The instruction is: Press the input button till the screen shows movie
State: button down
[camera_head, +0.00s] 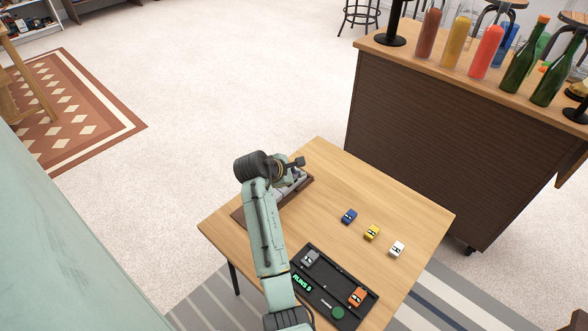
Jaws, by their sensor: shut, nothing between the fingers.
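A black panel (325,290) lies on the wooden table near its front edge. Green glowing letters (302,282) show at its left side; they are small and slanted, and look like "RUNS 5". A round green button (338,312) sits at the panel's lower part; the small marking by it is not readable. A grey toy car (310,258) and an orange toy car (357,296) stand on the panel. My gripper (292,183) is shut and empty over the table's far left part, well apart from the panel. My arm passes close beside the panel's left edge.
A brown tray (239,215) lies under my wrist, partly hidden. A bar counter (420,130) with bottles stands behind on the right. The table's middle is bare.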

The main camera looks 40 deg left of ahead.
aim_at(296, 180)
jog(key=shift+f, duration=0.2)
dwell(0.3)
jog(key=shift+r, duration=0.1)
jog(key=shift+r+p, duration=0.65)
jog(key=shift+p, duration=0.55)
notch_tip(296, 180, up, 5)
jog(key=p, duration=0.5)
jog(key=shift+r+p, duration=0.1)
jog(key=shift+p, duration=0.2)
